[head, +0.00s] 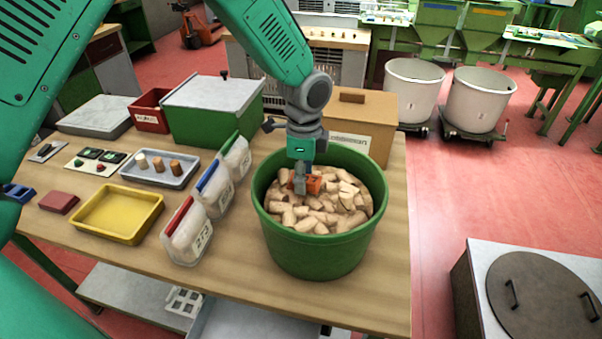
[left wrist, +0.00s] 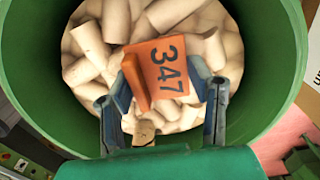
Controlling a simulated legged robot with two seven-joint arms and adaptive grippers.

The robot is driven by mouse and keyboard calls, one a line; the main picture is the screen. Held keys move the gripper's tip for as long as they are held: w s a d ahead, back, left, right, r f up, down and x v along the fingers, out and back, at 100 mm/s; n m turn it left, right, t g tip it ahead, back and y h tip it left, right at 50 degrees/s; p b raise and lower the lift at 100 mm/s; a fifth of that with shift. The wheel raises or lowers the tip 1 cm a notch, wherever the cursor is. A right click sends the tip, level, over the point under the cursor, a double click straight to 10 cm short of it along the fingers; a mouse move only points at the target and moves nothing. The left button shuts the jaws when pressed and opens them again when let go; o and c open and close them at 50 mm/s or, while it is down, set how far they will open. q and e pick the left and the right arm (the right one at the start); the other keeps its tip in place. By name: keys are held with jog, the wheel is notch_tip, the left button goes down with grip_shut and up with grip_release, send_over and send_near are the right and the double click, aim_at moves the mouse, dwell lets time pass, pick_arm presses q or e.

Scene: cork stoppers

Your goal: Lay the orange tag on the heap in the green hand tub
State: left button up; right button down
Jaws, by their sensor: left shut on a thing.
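The green hand tub (head: 318,258) stands on the wooden table and holds a heap of pale cork stoppers (head: 318,212). My left gripper (head: 303,186) reaches down inside the tub's rim from above. It is shut on the orange tag (head: 314,184), which is at the top of the heap, toward its back left. In the left wrist view the tag (left wrist: 166,68) shows the number 347 between the two fingers (left wrist: 165,92), with corks (left wrist: 92,42) under it. I cannot tell whether the tag touches the corks. My right gripper is not in view.
Clear bags with coloured clips (head: 188,232) stand left of the tub. A cardboard box (head: 364,118) stands close behind the tub. The table's right edge is near.

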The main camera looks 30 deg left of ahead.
pick_arm(q)
jog(key=shift+d+f, duration=0.2)
jog(key=shift+a+f, duration=0.2)
jog(key=shift+a, duration=0.1)
jog(key=o, duration=1)
jog(key=shift+a+f, duration=0.1)
jog(key=shift+a, duration=0.35)
jog(key=shift+d+r, duration=0.2)
jog(key=shift+d, duration=0.05)
notch_tip(320, 180, up, 12)
jog(key=shift+a+f, duration=0.1)
jog(key=shift+f, duration=0.15)
